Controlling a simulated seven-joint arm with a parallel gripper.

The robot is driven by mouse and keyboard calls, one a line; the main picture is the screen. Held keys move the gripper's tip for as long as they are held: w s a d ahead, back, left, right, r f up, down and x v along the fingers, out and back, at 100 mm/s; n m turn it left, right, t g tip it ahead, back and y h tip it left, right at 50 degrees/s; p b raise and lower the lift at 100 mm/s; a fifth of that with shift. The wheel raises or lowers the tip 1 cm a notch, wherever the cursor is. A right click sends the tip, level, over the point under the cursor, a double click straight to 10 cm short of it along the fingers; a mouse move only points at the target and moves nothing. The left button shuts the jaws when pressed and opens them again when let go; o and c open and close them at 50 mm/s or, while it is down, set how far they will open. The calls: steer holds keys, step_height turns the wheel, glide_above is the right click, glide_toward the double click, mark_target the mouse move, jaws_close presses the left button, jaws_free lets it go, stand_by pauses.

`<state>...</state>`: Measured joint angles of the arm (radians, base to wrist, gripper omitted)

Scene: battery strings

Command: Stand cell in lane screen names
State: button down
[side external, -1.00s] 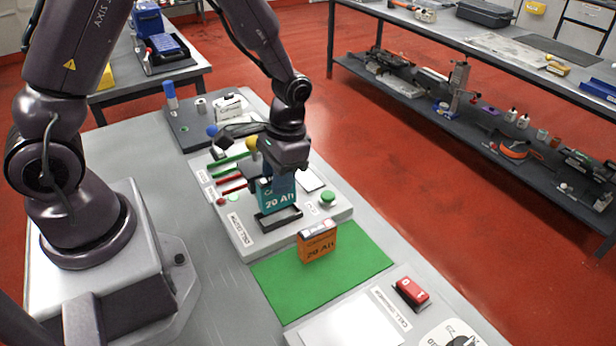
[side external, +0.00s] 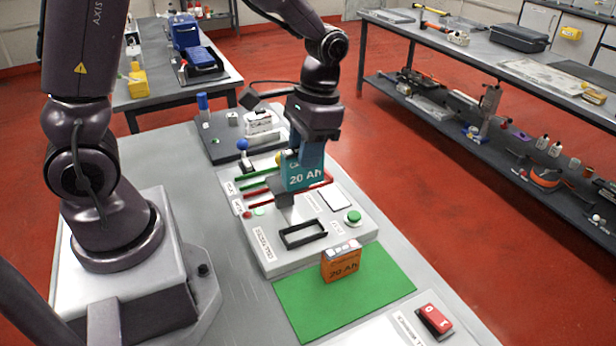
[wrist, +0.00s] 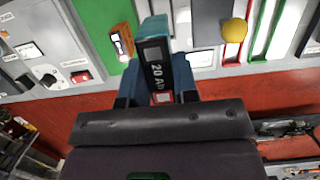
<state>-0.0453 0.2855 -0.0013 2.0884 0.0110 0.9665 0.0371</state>
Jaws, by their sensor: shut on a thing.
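My gripper (side external: 304,158) is shut on a teal cell marked "20 Ah" (side external: 304,179) and holds it upright above the grey test unit. The teal cell also shows between the fingers in the wrist view (wrist: 157,65). The unit has green rails (side external: 256,180) and red rails (side external: 262,202) forming lanes, partly hidden by the cell. A small pale panel, perhaps the screen (side external: 336,199), lies to their right; I cannot read it. The black rectangular frame (side external: 303,235) at the unit's front is empty. An orange "20 Ah" cell (side external: 341,262) stands on the green mat (side external: 310,300).
A green button (side external: 353,216) sits at the unit's right. A yellow ball (wrist: 235,30) and a blue-topped lever (side external: 243,146) stand near the lanes. A dark tray (side external: 215,140) lies behind. A red switch (side external: 434,320) is at front right. The mat's left part is clear.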

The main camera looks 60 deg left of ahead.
steer(key=r, duration=0.3)
steer(key=a+r, duration=0.1)
steer(key=shift+w+r, duration=0.15)
steer(key=shift+w, duration=0.15)
steer(key=w+a, duration=0.3)
steer(key=a, duration=0.8)
steer(key=w+a, duration=0.3)
steer(key=a, duration=0.8)
step_height(320, 180, down, 11)
steer(key=shift+a, duration=0.15)
steer(key=shift+s, duration=0.15)
steer(key=shift+f, duration=4.45)
steer(key=shift+f, duration=0.15)
